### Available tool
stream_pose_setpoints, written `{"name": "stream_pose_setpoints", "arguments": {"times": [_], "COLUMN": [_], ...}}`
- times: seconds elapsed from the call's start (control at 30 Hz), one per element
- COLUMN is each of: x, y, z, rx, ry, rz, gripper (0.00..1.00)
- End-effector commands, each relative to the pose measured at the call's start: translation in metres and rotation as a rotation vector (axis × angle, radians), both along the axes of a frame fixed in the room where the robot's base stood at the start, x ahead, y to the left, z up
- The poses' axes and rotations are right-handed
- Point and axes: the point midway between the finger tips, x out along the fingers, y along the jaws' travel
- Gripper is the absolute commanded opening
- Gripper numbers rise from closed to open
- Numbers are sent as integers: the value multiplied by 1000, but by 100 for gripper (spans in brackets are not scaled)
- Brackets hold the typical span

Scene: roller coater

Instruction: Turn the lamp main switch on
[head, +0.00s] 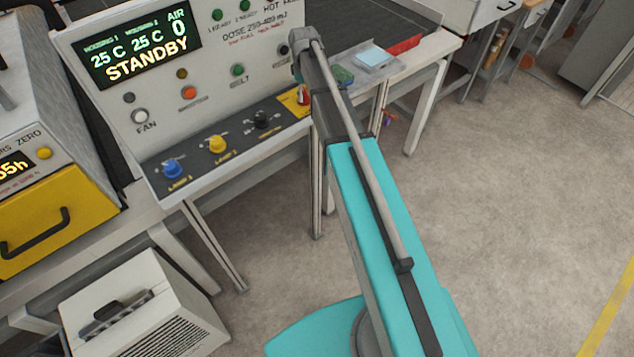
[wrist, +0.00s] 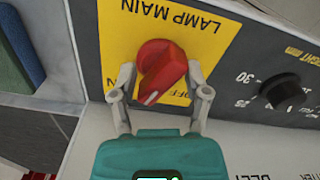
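The lamp main switch (wrist: 162,68) is a red rotary knob on a yellow plate (wrist: 205,30) lettered LAMP MAIN. Its white mark points to the lower left in the wrist view, near partly covered OFF lettering. My gripper (wrist: 160,82) is open, with one grey finger on each side of the knob. Small gaps seem to show between fingers and knob; contact is unclear. In the head view the red switch (head: 304,95) shows at the panel's lower right, beside my arm. My gripper is hidden there behind the arm.
The control panel's display (head: 138,45) reads STANDBY. A black knob (wrist: 285,91) sits right of the switch in the wrist view. Blue (head: 172,168) and yellow (head: 217,144) knobs lie along the panel's lower strip. A tray (head: 362,58) stands beyond my arm. The floor at right is clear.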

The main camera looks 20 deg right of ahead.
Motion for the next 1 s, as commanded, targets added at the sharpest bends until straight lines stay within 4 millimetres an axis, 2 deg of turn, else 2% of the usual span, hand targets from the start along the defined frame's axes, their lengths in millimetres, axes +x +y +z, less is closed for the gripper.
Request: {"name": "stream_pose_setpoints", "arguments": {"times": [0.73, 1.0], "x": [3, 3], "y": [-2, -2], "z": [0, 27], "rx": [-1, 0], "ry": [-1, 0], "rz": [492, 493], "gripper": [60, 60]}}
